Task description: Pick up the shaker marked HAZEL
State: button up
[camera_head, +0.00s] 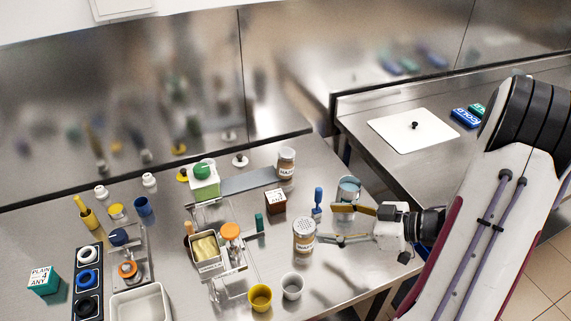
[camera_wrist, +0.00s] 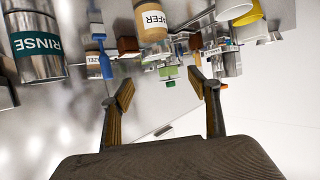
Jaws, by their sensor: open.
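The shaker marked HAZEL (camera_head: 286,163) stands upright at the back of the steel table, beside a grey strip. In the wrist view the HAZEL shaker (camera_wrist: 95,62) is partly hidden behind a blue-handled tool. A second shaker (camera_head: 304,240) with a perforated top stands nearer; in the wrist view this shaker (camera_wrist: 152,22) has a label ending in AFER. My gripper (camera_head: 342,224) is open and empty, to the right of the nearer shaker, its fingers pointing left. It is well short of the HAZEL shaker. The open fingers also show in the wrist view (camera_wrist: 162,88).
The steel RINSE can (camera_wrist: 38,50) stands close to my gripper; it is behind the upper finger in the head view (camera_head: 349,186). A blue-handled tool (camera_head: 318,200) and a brown box (camera_head: 275,202) stand near the shakers. Yellow (camera_head: 260,298) and grey (camera_head: 292,287) cups stand in front.

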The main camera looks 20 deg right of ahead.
jog(key=r, duration=0.2)
jog(key=m+t+h, duration=0.3)
jog(key=m+h, duration=0.1)
send_near(289, 159)
jog(key=s+r, duration=0.1)
jog(key=s, duration=0.1)
jog(key=s+a+r, duration=0.1)
jog(key=s+r, duration=0.1)
jog(key=s, duration=0.1)
jog(key=s+a+r, duration=0.1)
jog(key=s, duration=0.1)
jog(key=shift+s+a+r, duration=0.1)
jog(key=shift+s+r, duration=0.15)
jog(key=shift+s, duration=0.15)
jog(key=w+m+t+h, duration=0.1)
jog(key=w+m+h, duration=0.4)
jog(key=w, duration=0.5)
jog(key=shift+w+a+f+m+g+h, duration=0.1)
jog(key=shift+w+a+f+m+h, duration=0.35)
jog(key=shift+f, duration=0.55)
jog(key=shift+w+a+f+m+g+h, duration=0.1)
jog(key=shift+w+a+f+m+h, duration=0.3)
jog(key=shift+f, duration=0.6)
jog(key=shift+w+a+f+m+g+h, duration=0.15)
jog(key=shift+w+f+m+h, duration=0.3)
jog(key=shift+f+m, duration=0.45)
jog(key=shift+f, duration=0.1)
jog(key=shift+x, duration=0.8)
